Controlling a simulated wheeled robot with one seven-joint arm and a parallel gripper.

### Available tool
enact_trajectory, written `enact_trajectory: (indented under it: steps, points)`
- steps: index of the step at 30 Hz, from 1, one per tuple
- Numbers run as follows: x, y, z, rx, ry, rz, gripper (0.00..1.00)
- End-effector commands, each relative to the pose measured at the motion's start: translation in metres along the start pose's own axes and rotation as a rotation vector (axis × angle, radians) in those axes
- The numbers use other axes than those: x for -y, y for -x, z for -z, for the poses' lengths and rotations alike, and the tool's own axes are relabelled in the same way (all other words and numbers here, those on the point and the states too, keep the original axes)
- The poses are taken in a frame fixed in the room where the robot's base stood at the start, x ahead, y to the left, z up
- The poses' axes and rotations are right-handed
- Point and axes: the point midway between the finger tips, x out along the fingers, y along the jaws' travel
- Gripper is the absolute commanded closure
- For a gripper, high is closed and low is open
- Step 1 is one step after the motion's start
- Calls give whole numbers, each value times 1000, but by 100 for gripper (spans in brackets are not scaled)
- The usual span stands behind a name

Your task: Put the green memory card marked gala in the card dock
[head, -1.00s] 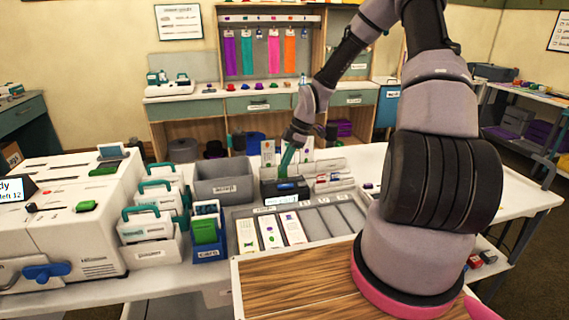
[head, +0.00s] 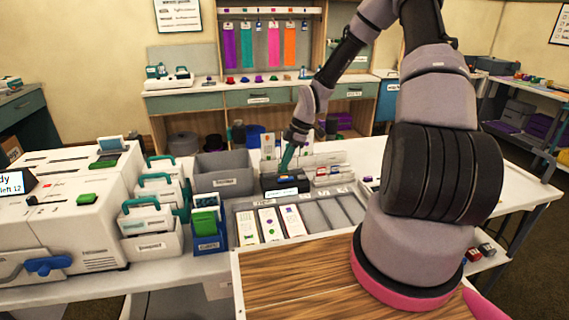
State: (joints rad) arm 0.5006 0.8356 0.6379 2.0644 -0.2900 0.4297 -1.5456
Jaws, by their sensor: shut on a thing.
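My gripper (head: 288,160) is at the middle of the white table, pointing down just above a small black box with a pale label (head: 286,187). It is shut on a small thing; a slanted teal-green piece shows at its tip. I cannot tell whether this is the card, and no gala mark is readable. Green cards (head: 205,223) stand in a blue holder (head: 209,246) on the left. I cannot tell for sure which thing is the card dock.
A grey bin (head: 223,182) and white boxes with teal handles (head: 152,245) stand left of my gripper. A grey divided tray (head: 322,215) with printed white cards is in front. White holders (head: 328,172) stand close on the right. A white machine (head: 95,235) fills the left.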

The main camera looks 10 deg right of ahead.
Motion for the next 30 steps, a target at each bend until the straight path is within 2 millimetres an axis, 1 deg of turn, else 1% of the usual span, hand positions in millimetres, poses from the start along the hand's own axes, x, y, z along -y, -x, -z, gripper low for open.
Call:
enact_trajectory:
  steps: [1,2,3,4,13,17,20,27,30]
  points:
    - [0,0,0,0,0,0,100]
    - [0,0,0,0,0,0,83]
    - [0,0,0,0,0,0,67]
    - [0,0,0,0,0,0,59]
    - [0,1,0,0,0,0,59]
    - [-1,10,0,0,-1,-2,59]
    - [-1,27,-1,1,-3,-4,59]
    - [-1,76,-1,1,-1,-5,59]
    - [-1,91,-1,1,-2,-3,59]
